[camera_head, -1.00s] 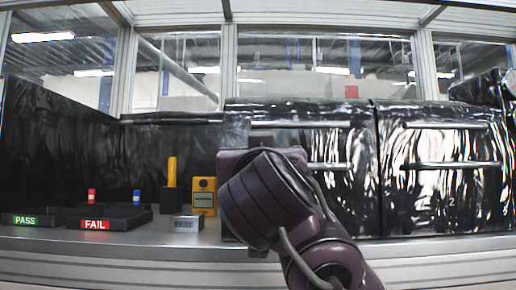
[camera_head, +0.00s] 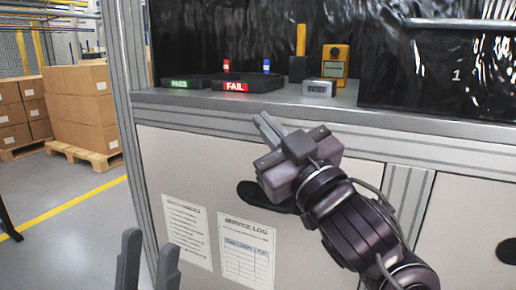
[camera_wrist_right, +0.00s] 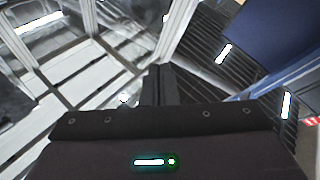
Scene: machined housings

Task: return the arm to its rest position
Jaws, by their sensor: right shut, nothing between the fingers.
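My right arm reaches up from the lower right in the head view. Its gripper (camera_head: 266,126) is shut and empty, in front of the bench edge and below the FAIL tray. In the right wrist view the same gripper (camera_wrist_right: 158,84) shows its dark fingers together with nothing between them. My left gripper (camera_head: 150,250) shows only as two grey fingers at the bottom left edge of the head view. They stand apart with nothing seen between them. The rest of the left arm is out of view.
On the bench (camera_head: 340,112) stand a PASS tray (camera_head: 180,85), a FAIL tray (camera_head: 262,86), a yellow device (camera_head: 335,66) and a small grey display box (camera_head: 319,89). The cabinet front (camera_head: 190,165) is close behind my right gripper. Cardboard boxes (camera_head: 85,105) on pallets stand at the left, beside open floor.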

